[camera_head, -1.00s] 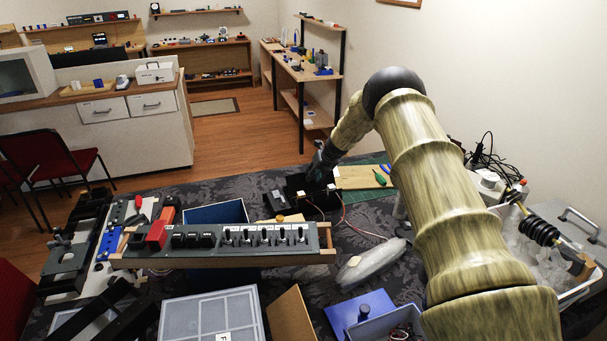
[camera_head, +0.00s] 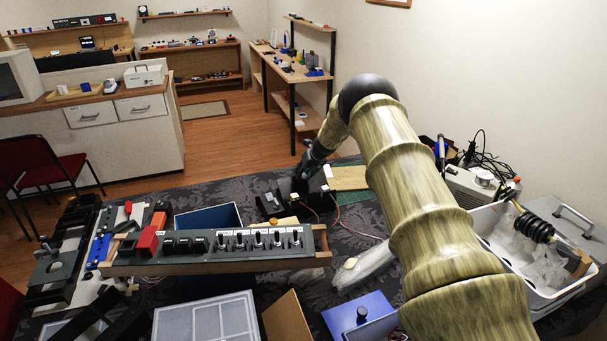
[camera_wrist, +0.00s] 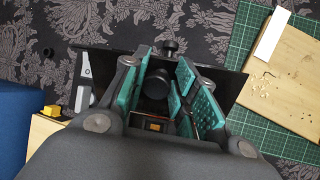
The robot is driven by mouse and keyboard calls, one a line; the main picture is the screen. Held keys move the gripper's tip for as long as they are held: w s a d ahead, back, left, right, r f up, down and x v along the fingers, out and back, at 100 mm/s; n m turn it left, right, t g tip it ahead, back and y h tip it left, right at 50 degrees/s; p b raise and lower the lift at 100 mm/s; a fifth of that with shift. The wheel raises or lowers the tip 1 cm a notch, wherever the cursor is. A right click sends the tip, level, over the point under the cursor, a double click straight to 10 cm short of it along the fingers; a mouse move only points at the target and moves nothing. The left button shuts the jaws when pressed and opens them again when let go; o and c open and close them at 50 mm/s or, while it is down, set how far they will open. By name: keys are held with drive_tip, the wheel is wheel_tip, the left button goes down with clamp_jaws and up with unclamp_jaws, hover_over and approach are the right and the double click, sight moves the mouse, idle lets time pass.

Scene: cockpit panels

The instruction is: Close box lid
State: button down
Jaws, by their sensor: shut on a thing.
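My gripper (camera_head: 308,168) is low over the table beyond the switch panel, at a black box (camera_head: 293,187) with thin red wires beside it. In the wrist view, my gripper's teal-padded fingers (camera_wrist: 170,90) straddle a black knob-like part (camera_wrist: 156,83) and are closed in on it. A flat black panel (camera_wrist: 222,80) of the box lies under and around the fingers. A second small black knob (camera_wrist: 170,47) shows at its far edge. My fingers hide much of the box, so I cannot tell how its lid sits.
A wooden board (camera_head: 348,178) on a green mat (camera_wrist: 240,50) lies right of the box. A grey switch panel (camera_head: 215,245), a blue box (camera_head: 358,312) and a grey lidded case (camera_head: 205,318) are nearer. A white tray (camera_head: 560,285) stands at right.

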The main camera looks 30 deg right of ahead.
drive_tip(key=shift+w+a+r, duration=0.15)
drive_tip(key=shift+w+r, duration=0.05)
drive_tip(key=c, duration=1.4)
unclamp_jaws()
drive_tip(key=shift+c, duration=0.2)
drive_tip(key=o, duration=0.3)
drive_tip(key=shift+f, duration=0.15)
drive_tip(key=shift+s+d, duration=0.2)
drive_tip(key=shift+s, duration=0.05)
drive_tip(key=v, duration=1.1)
drive_tip(key=shift+r, duration=0.3)
drive_tip(key=shift+s+a, duration=0.1)
drive_tip(key=shift+a, duration=0.1)
